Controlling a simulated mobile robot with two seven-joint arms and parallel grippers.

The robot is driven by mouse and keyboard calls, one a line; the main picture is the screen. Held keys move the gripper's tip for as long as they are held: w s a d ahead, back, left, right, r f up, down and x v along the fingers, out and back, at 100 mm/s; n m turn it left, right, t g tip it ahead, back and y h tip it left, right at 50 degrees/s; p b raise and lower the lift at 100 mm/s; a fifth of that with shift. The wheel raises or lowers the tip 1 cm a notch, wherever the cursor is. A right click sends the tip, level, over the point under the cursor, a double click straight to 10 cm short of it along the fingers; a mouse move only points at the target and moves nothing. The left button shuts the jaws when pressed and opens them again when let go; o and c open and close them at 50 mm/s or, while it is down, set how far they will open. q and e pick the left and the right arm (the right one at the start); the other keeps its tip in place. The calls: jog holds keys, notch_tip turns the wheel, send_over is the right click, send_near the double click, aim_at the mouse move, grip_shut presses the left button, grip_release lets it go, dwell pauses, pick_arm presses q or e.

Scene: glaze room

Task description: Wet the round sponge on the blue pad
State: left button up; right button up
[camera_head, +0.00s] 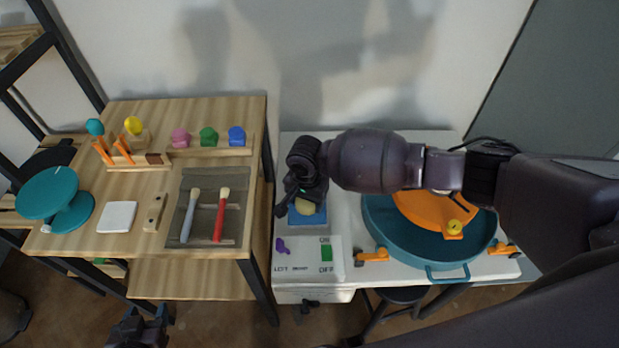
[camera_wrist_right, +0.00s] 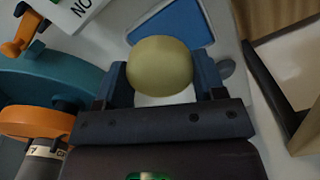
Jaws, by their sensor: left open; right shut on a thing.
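The round yellowish sponge (camera_head: 305,207) is between the fingers of my right gripper (camera_head: 302,200). It also shows in the right wrist view (camera_wrist_right: 160,66), held between both fingers (camera_wrist_right: 160,80). The blue pad (camera_head: 318,218) lies on the white table, under or just behind the sponge in the head view. In the right wrist view the pad (camera_wrist_right: 172,24) shows past the sponge; I cannot tell whether they touch. My left gripper (camera_head: 138,326) is open and empty at the bottom left, in front of the wooden table.
A teal basin (camera_head: 385,235) with an orange disc stands right of the pad. A white switch panel (camera_head: 308,260) lies in front of the pad. The wooden table (camera_head: 130,235) at left bears two brushes, coloured knobs, a white tile and a teal stand (camera_head: 48,193).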

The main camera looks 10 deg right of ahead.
aim_at(307, 205)
jog(key=shift+w+f, duration=0.2)
jog(key=shift+w, duration=0.9)
jog(key=shift+w+d, duration=0.25)
jog(key=shift+w, duration=0.05)
notch_tip(307, 205, down, 6)
jog(key=b, duration=0.6)
pick_arm(q)
notch_tip(307, 205, down, 7)
jog(key=shift+s+a, duration=0.15)
jog(key=shift+a, duration=0.05)
jog(key=shift+s+a+f+g, duration=0.1)
jog(key=shift+s+f+g, duration=0.2)
jog(key=shift+s+f, duration=0.1)
pick_arm(e)
jog(key=shift+f, duration=0.1)
jog(key=shift+f, duration=0.2)
pick_arm(q)
jog(key=shift+w, duration=0.15)
pick_arm(e)
jog(key=shift+f, duration=0.15)
pick_arm(q)
jog(key=shift+r, duration=0.1)
